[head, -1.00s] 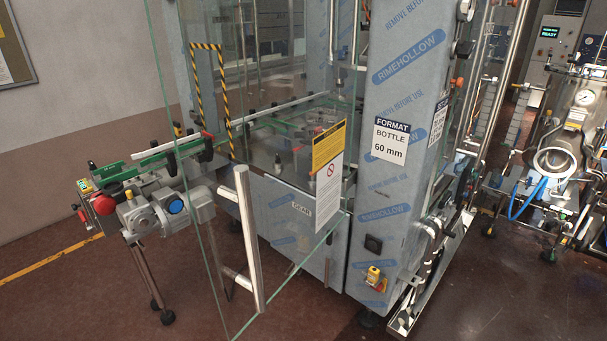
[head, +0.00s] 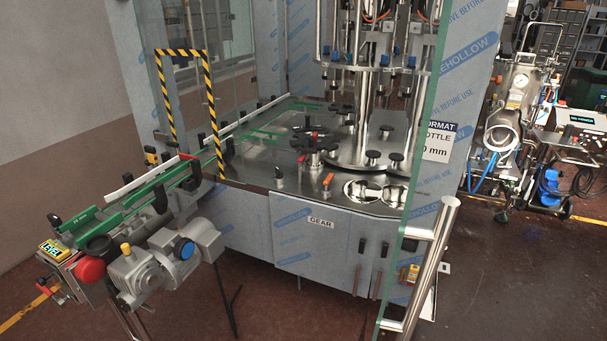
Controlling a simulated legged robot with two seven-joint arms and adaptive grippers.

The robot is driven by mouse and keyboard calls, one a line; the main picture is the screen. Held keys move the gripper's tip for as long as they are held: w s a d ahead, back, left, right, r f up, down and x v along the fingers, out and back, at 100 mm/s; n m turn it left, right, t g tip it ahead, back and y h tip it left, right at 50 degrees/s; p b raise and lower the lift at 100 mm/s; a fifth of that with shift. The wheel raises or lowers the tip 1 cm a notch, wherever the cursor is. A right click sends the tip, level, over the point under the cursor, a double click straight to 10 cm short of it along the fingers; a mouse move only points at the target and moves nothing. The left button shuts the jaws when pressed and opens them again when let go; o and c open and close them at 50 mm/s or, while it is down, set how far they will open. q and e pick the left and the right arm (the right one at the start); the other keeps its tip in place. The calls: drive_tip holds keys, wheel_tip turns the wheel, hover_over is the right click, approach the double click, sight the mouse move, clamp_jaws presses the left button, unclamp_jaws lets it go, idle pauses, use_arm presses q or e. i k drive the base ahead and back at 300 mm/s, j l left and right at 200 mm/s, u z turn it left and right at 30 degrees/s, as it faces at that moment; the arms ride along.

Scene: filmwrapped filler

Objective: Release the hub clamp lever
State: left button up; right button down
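The machine's steel deck (head: 262,172) carries a small star-shaped hub (head: 315,152) with dark knobs around it. Small red parts (head: 302,158) show on the hub. A small orange lever (head: 328,180) stands on the deck just in front of it. At this size I cannot tell which of these is the hub clamp lever, or whether it is clamped. Neither of my grippers is in view.
A glass door edge with a steel handle (head: 428,262) stands right of the deck. A conveyor (head: 125,207) with a gearmotor (head: 165,262) juts out at front left. A yellow-black striped frame (head: 214,120) stands at the deck's left. The GEAR panel (head: 305,245) is below.

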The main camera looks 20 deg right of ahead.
sight(329, 177)
drive_tip(key=i+j+z, duration=0.1)
drive_tip(key=i+j, duration=0.15)
drive_tip(key=i, duration=0.3)
drive_tip(key=i+j+z, duration=0.1)
drive_tip(key=i+j, duration=0.2)
drive_tip(key=i, duration=0.2)
drive_tip(key=i+j, duration=0.35)
drive_tip(key=i, duration=0.2)
drive_tip(key=l+z, duration=0.05)
